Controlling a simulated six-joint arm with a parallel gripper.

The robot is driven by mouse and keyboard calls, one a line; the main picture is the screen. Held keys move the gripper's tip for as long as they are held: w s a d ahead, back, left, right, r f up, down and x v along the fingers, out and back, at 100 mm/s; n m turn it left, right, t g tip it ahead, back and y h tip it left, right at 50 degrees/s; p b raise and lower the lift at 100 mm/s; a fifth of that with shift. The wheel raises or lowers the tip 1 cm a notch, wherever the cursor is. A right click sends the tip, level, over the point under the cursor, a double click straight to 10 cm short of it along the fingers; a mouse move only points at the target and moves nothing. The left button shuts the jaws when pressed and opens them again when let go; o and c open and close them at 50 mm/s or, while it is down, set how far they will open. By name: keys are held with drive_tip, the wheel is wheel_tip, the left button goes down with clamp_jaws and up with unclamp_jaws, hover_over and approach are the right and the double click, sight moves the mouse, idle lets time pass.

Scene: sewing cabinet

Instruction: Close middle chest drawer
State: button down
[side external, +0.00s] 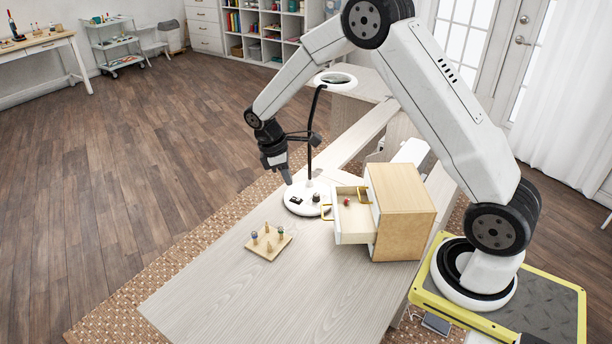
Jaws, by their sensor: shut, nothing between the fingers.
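A small light wooden chest (404,211) stands on the table. A small reddish item (346,202) lies inside the drawer. The far side of the chest front is hidden. My gripper (288,180) is shut and empty, pointing down, left of and a little above the drawer's face, apart from it.
A white magnifier lamp (308,202) has its round base beside the drawer and its stem close to my gripper. A small wooden board (267,243) with several spools or pegs lies front left. The table's front (260,300) is clear.

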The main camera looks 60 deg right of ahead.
sight(357, 218)
drive_tip(key=shift+f, duration=0.1)
drive_tip(key=s+d+f, duration=0.4)
drive_tip(key=s+f, duration=0.1)
drive_tip(key=f, duration=0.5)
drive_tip(key=shift+s, duration=0.15)
drive_tip(key=shift+s+d+f, duration=0.1)
idle(0.5)
drive_tip(key=s+d, duration=0.4)
drive_tip(key=s, duration=0.1)
drive_tip(key=s+d, duration=0.2)
drive_tip(key=s, duration=0.1)
drive_tip(key=shift+s, duration=0.15)
